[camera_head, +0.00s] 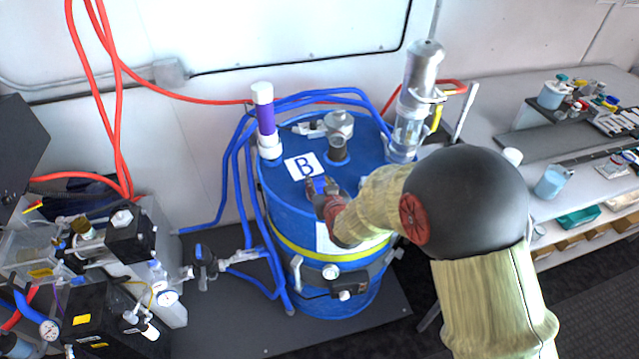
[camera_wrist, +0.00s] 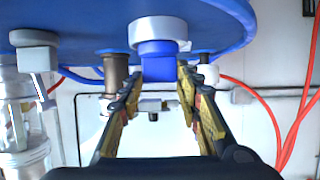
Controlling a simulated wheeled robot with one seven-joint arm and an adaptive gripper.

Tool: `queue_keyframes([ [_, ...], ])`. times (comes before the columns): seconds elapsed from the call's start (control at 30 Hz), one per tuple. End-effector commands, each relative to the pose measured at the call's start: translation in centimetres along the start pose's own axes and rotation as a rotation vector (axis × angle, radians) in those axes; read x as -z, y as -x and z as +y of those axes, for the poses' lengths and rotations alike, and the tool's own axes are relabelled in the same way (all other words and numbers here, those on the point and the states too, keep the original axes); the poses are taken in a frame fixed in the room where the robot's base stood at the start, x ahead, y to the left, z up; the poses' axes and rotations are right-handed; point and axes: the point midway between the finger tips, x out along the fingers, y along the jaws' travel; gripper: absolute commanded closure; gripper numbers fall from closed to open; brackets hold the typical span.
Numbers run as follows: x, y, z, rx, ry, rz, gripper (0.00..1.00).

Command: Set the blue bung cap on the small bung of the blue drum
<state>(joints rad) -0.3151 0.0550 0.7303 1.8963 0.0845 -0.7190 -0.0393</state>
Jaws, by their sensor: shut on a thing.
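The blue drum (camera_head: 275,215) stands upright at the centre of the head view, a white "B" label on its lid. My gripper (camera_head: 318,183) is low over the front of the lid, beside the label, shut on the blue bung cap (camera_head: 320,186). In the wrist view, which looks upside down, the cap (camera_wrist: 158,68) sits between the fingertips of my gripper (camera_wrist: 160,75). The cap lines up with a white ring-shaped bung (camera_wrist: 158,32) on the drum lid (camera_wrist: 85,12). I cannot tell whether cap and bung touch. My gripper hides the bung in the head view.
A metal fitting (camera_head: 338,130), a purple-and-white tube (camera_head: 264,115) and a clear-and-steel cylinder (camera_head: 418,85) rise from the lid. Blue hoses (camera_head: 240,190) loop around the drum. A workbench (camera_head: 480,130) stands right; equipment (camera_head: 120,260) stands left.

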Motion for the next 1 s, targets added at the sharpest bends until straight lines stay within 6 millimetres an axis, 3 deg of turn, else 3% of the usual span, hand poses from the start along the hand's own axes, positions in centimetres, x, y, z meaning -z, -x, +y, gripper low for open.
queue_keyframes([
  [0.47,-0.86,-0.37,0.0,0.0,0.0,0.001,0.91],
  [0.5,-0.87,-0.38,0.0,0.0,0.0,0.001,0.65],
  [0.63,-0.8,-0.35,0.0,0.0,0.0,0.001,0.58],
  [1.0,-0.79,0.06,0.0,0.0,0.0,0.0,0.58],
])
